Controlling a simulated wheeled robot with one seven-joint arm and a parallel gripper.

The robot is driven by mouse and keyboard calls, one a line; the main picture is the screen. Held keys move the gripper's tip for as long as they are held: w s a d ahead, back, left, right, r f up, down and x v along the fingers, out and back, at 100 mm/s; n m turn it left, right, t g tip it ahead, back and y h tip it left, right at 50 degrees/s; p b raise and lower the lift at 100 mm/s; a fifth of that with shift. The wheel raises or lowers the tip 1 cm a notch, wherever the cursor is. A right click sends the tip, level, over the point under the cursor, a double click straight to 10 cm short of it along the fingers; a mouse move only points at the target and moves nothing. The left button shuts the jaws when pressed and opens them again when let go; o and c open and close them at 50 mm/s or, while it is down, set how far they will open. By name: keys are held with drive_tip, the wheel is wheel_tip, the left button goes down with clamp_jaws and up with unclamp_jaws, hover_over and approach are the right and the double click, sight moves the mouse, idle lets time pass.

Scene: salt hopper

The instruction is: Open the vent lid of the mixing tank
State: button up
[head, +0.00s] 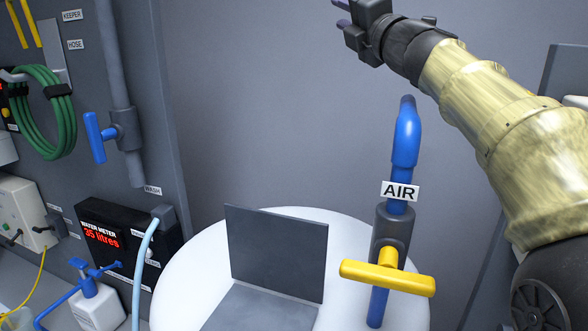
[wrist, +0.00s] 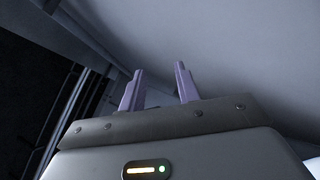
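The mixing tank appears to be the large white round-topped vessel (head: 185,285) at the bottom centre of the head view. On it a dark grey square panel (head: 275,252), probably the vent lid, stands nearly upright. A flat grey square (head: 262,308) lies in front of its lower edge; I cannot tell whether that is an opening or a plate. My gripper (head: 341,13) is high above the tank at the top of the head view, away from the panel. In the wrist view its two purple fingers (wrist: 158,88) are apart with nothing between them.
A blue AIR pipe (head: 406,140) with a yellow handle (head: 387,277) rises at the tank's right. A light-blue hose (head: 144,262) runs down at its left, near the water meter (head: 103,236) reading 35 litres. A blue-handled valve (head: 95,137) and green hose (head: 45,110) are on the left wall.

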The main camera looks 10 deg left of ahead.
drive_tip(key=s+a+f+n+g+y+b, duration=0.1)
drive_tip(key=s+f+n+g, duration=0.25)
drive_tip(key=f+g, duration=0.45)
drive_tip(key=s+a+f+n+g+y+b, duration=0.1)
drive_tip(key=s+f+n+g, duration=0.25)
drive_tip(key=f, duration=0.85)
drive_tip(key=s+d+f+n+g, duration=0.1)
drive_tip(key=s+d+f+g, duration=0.3)
drive_tip(key=s+f+g, duration=0.5)
wheel_tip(320, 180, down, 2)
drive_tip(key=shift+s+d+f+n+g, duration=0.1)
drive_tip(key=shift+s+d+n+g, duration=0.3)
drive_tip(key=shift+s, duration=0.45)
drive_tip(key=shift+a, duration=0.1)
